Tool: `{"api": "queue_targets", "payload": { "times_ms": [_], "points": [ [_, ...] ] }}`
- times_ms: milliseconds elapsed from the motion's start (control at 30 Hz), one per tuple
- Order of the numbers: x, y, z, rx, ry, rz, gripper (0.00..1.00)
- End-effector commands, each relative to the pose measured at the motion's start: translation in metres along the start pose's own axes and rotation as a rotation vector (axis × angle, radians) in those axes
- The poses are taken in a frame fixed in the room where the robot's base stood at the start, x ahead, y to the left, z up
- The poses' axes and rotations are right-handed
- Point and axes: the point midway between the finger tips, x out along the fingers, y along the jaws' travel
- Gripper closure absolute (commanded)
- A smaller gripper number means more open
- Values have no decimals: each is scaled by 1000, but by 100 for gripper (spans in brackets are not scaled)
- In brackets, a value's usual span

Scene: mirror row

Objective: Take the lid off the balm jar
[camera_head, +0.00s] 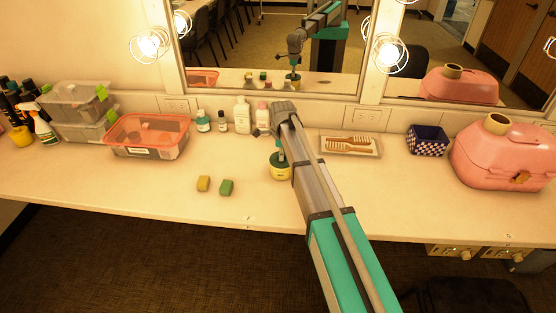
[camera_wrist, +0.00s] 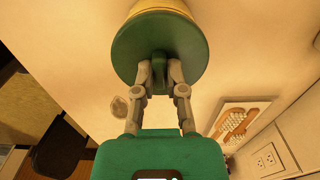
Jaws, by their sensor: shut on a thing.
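The balm jar (camera_head: 281,173) is a squat yellow pot standing upright on the counter, partly hidden by my arm. Its dark green lid (camera_wrist: 135,47) shows large in the wrist view, with the yellow jar wall (camera_wrist: 187,6) behind it. The lid appears seated on the jar. My gripper (camera_wrist: 160,70) is shut on the small knob in the middle of the lid, one finger on each side. In the head view my gripper (camera_head: 281,152) comes down onto the jar from above.
Several bottles (camera_head: 242,116) stand behind the jar by the mirror. A red-rimmed bin (camera_head: 120,145) is farther left. A tray with brushes (camera_head: 371,146), checkered box (camera_head: 427,147) and pink case (camera_head: 500,165) are right.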

Motion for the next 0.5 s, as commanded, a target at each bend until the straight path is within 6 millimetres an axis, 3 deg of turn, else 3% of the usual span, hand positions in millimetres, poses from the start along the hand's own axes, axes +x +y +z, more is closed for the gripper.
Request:
{"api": "queue_targets", "payload": {
  "times_ms": [500],
  "points": [
    [-7,0,0,-1,0,0,100]
  ]
}}
